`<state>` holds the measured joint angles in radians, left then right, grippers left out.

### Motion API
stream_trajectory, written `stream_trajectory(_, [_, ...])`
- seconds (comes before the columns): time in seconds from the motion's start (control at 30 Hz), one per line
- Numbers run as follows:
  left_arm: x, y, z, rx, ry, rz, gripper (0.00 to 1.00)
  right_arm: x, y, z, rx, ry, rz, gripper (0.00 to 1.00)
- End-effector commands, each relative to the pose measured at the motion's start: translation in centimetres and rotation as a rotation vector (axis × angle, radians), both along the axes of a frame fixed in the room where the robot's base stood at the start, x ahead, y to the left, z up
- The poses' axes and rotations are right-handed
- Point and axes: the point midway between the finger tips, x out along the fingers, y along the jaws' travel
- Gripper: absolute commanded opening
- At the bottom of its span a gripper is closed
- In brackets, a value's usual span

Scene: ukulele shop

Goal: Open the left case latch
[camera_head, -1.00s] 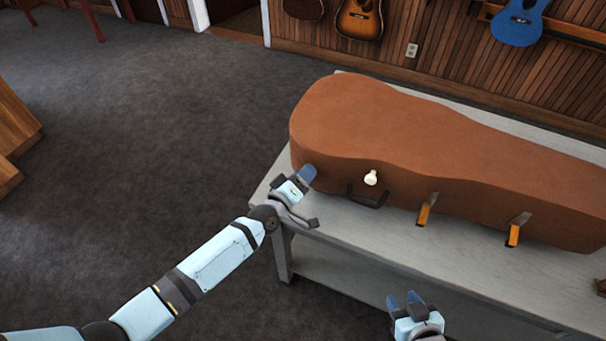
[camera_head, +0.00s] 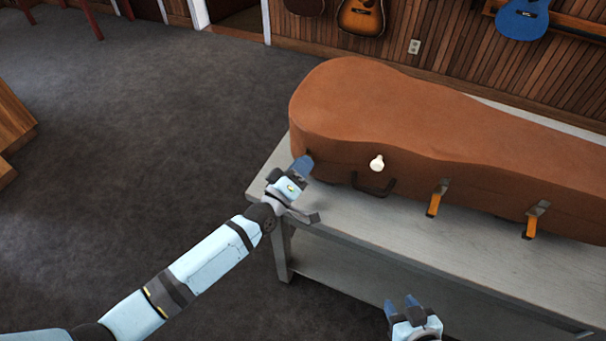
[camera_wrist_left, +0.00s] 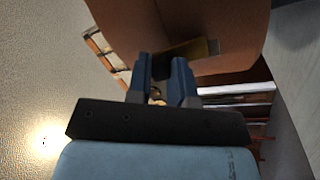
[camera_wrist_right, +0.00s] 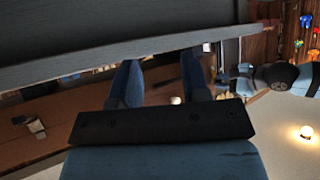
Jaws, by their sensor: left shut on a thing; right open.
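The brown guitar case (camera_head: 400,120) lies shut on the grey bench. My left gripper (camera_head: 302,167) is at the front of the case's left end. It hides the left latch in the head view. In the left wrist view, my left gripper (camera_wrist_left: 158,68) is shut on the left latch (camera_wrist_left: 188,50), a brass-coloured strip on the case wall. How far that latch is lifted is not clear. My right gripper (camera_head: 403,308) is open and empty in front of the bench, low and apart from the case. Its fingers also show in the right wrist view (camera_wrist_right: 158,82).
A black handle (camera_head: 374,186) and a small white rounded thing (camera_head: 377,163) are on the case front. Two orange-tabbed latches hang further right, one (camera_head: 435,200) and another (camera_head: 532,222). The bench edge (camera_head: 400,245) lies between my arms. Open carpet (camera_head: 150,120) is at left.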

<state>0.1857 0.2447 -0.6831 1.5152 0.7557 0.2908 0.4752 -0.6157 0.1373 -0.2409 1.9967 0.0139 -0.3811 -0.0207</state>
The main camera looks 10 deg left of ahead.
Motion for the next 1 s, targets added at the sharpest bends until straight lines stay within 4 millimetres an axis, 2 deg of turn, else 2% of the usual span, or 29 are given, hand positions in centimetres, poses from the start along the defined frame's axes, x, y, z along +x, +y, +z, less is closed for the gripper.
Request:
stream_trajectory(0.03, [-0.1, 0.1, -1.5, -0.01, -0.033, -0.001, 0.0, 0.0, 0.0, -2.6, -0.001, 0.0, 0.0, 0.43])
stream_trajectory(0.1, [-0.3, 0.1, -1.6, -0.024, -0.078, 0.0, 0.0, 0.0, -0.2, -4.4, -0.002, 0.004, -0.001, 0.43])
stream_trajectory(0.4, [-0.9, 0.3, -2.1, -0.082, -0.254, -0.001, 0.0, 0.9, 0.2, -8.0, 0.048, 0.047, -0.035, 0.43])
stream_trajectory(0.7, [-1.2, 0.4, -2.2, -0.117, -0.362, 0.0, 0.0, 1.1, 0.6, -8.8, 0.035, 0.006, -0.015, 0.43])
stream_trajectory(1.0, [-1.2, 0.4, -2.0, -0.129, -0.393, 0.0, 0.0, 1.1, 0.6, -9.0, 0.031, -0.001, -0.01, 0.43])
